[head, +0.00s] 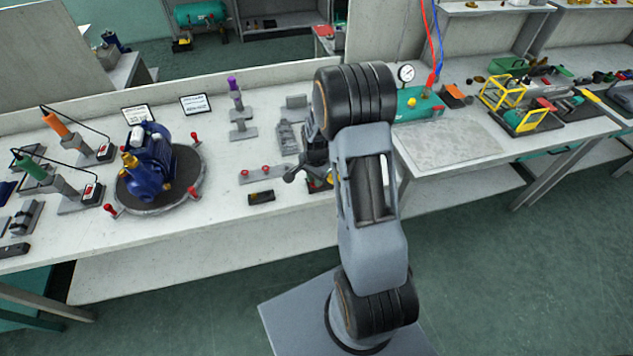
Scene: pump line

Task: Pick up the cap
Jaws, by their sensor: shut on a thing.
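My gripper (296,172) is above the white workbench (220,215), at the left side of my arm. It is partly hidden by my arm and looks small and dark. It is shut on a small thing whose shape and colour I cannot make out. I cannot clearly pick out the cap in this view. A grey bar (256,177) with two small red pieces lies just left of my gripper. Small yellow and red parts (317,184) show below my gripper, mostly behind my arm.
A blue pump (149,162) stands on a round dark turntable with red handles at left. A black block (261,197) lies near the front edge. A purple-topped stand (236,95) is farther back. A grey plate (450,143) lies right of my arm.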

